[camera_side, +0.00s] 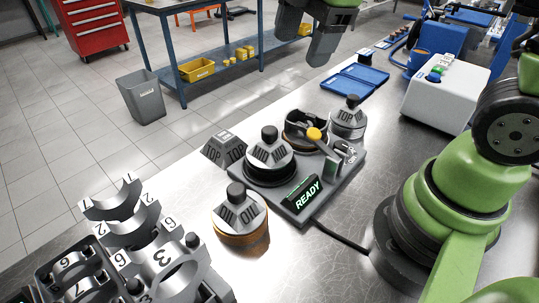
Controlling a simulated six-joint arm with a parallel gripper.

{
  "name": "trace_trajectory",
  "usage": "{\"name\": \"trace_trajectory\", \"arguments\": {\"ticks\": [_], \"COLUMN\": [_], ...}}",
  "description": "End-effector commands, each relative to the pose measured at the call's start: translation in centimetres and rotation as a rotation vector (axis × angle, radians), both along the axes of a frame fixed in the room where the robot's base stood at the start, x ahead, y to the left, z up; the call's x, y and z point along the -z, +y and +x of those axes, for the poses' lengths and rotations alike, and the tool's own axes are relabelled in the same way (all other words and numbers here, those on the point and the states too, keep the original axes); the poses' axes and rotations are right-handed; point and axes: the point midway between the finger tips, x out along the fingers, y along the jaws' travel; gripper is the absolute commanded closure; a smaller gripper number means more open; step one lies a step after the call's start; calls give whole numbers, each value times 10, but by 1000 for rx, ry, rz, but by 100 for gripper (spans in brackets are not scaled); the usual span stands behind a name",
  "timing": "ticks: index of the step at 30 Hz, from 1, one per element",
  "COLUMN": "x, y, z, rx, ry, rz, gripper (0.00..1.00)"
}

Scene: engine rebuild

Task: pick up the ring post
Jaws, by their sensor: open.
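Several short round posts with black knobs and printed caps stand on the metal table; I cannot tell which one the task means. One marked OIL (240,217) has copper-coloured bands and stands at the front of the dark fixture. One marked MID (270,160) sits on the fixture's left part. One marked TOP (348,120) stands behind the fixture's far right end. My gripper (304,50) hangs at the top of the picture, open and empty, above and apart from all of them.
Numbered bearing caps (165,262) fill the lower left. A blue case (355,78) and a white control box (440,100) stand behind.

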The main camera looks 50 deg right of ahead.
Motion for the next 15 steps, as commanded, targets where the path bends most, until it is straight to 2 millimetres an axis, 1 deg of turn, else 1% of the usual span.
{"name": "trace_trajectory", "arguments": {"ticks": [1,3,7,9,12,15], "x": [12,28,55,67,78,87], "y": [1,2,3,4,5,5], "z": [12,25,43,49,55,57], "rx": [-155,-379,-738,-883,-1025,-1090], "ry": [34,66,120,142,159,169], "rz": [-45,-100,-166,-185,-199,-203], "gripper": [37,37,37,37,37,37]}}
